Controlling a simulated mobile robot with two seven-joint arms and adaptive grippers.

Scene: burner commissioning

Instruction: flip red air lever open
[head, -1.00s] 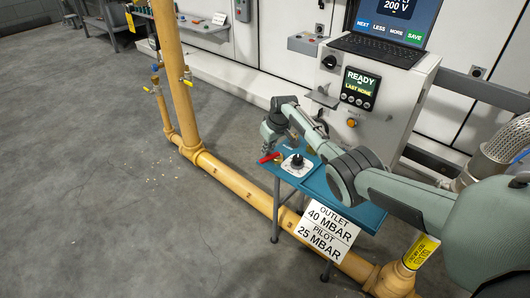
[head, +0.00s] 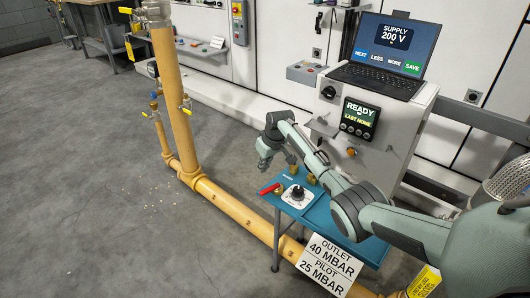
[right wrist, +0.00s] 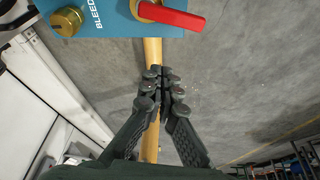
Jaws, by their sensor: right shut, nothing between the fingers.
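The red lever (head: 269,189) sits at the left end of the blue panel, beside the black knob on its white plate (head: 297,194). In the right wrist view the red lever (right wrist: 172,16) sits at the top, on the blue panel's edge by a brass fitting. My right gripper (head: 263,167) is shut and empty, just beyond the lever and apart from it in the head view. In the right wrist view its fingertips (right wrist: 161,77) are together over the floor and yellow pipe, below the lever in the picture. My left gripper is out of view.
The blue panel (head: 318,213) stands on grey legs over a yellow floor pipe (head: 235,208). Brass fittings (head: 311,178) sit beside the knob, near my right arm. A grey cabinet with a READY display (head: 358,114) and laptop (head: 386,56) stands behind. Floor to the left is mostly open.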

